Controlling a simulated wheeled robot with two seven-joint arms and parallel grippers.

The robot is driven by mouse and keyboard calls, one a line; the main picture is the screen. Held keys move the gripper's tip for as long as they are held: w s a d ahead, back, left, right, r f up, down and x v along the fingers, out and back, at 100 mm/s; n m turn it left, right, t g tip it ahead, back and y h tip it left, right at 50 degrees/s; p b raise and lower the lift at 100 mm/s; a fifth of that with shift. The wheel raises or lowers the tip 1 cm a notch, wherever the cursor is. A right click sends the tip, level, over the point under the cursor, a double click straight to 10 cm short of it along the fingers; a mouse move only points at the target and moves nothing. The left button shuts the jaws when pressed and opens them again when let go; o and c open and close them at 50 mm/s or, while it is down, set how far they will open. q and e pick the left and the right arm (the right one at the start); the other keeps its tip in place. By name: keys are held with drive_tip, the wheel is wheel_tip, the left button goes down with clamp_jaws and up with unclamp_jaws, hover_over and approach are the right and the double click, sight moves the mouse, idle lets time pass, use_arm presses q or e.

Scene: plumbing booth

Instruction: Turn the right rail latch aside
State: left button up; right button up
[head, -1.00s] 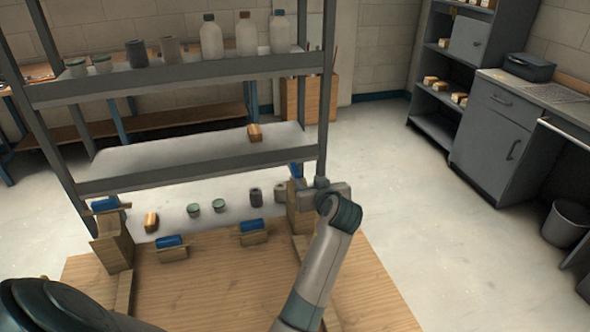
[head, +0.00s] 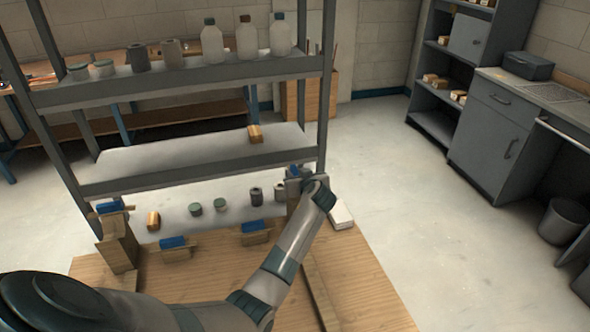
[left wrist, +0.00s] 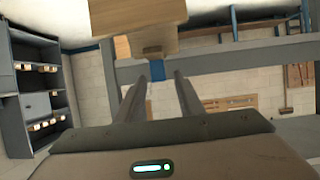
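The right rail latch is a small blue piece (head: 294,171) on the wooden post (head: 293,207) by the rack's right upright. It is partly hidden by my left gripper (head: 303,175), which is at the post top. In the left wrist view, which looks upside down, the fingers (left wrist: 158,82) are apart and open. A blue piece (left wrist: 157,70) shows in the gap near the fingertips, against the wooden block (left wrist: 145,22). I cannot tell whether a finger touches it. My right gripper is not in view.
The left blue latch (head: 111,206) lies across the left wooden post (head: 117,250). Two blue pieces (head: 173,242) (head: 254,226) sit on front blocks. The lower shelf (head: 175,221) holds cups and a wooden block. A white box (head: 341,214) lies right of my arm.

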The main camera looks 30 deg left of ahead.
sight(296, 172)
use_arm(q)
drive_tip(key=shift+x, duration=1.5)
clamp_jaws()
